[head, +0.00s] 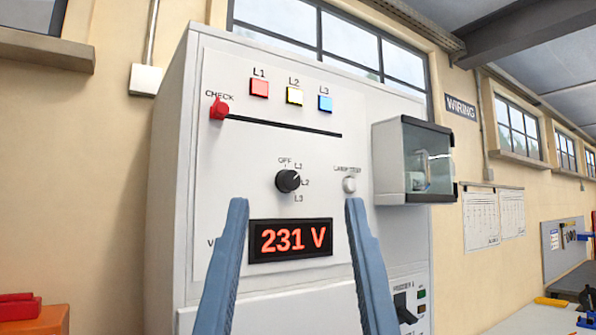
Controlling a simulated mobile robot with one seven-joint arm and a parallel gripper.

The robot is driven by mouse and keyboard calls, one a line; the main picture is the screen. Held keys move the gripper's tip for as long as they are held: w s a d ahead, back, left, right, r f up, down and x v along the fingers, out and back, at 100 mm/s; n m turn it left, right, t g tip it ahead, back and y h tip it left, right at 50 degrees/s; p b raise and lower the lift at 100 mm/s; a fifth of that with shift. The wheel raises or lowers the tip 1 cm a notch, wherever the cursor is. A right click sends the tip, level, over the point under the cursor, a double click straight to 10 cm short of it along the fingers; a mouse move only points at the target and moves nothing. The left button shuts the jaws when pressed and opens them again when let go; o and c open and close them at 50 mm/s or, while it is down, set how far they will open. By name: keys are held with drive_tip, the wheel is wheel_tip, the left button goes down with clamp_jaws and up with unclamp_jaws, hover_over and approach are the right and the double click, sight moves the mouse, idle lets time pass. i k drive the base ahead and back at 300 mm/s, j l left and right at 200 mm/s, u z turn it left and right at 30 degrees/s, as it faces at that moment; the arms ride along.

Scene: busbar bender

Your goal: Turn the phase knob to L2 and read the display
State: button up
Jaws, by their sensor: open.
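The black phase knob (287,181) is on the white cabinet panel, with OFF, L1, L2 and L3 printed around it. Its pale pointer mark appears to face right, towards L2. The display (290,240) below it is lit and reads 231 V in red digits. My gripper (296,204) is open, its two blue-grey fingers spread wide. In the picture the fingertips lie lower left and right of the knob, framing the display. Nothing is between them, and I cannot tell how far they are from the panel.
A red CHECK knob (218,109) is at the left end of a black slot. The lamp test button (349,185) is right of the phase knob. A glass-fronted box (428,160) juts out at right.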

sight(286, 181)
drive_tip(key=i+l+u, duration=0.5)
drive_tip(key=i+l, duration=0.15)
drive_tip(key=l, duration=0.3)
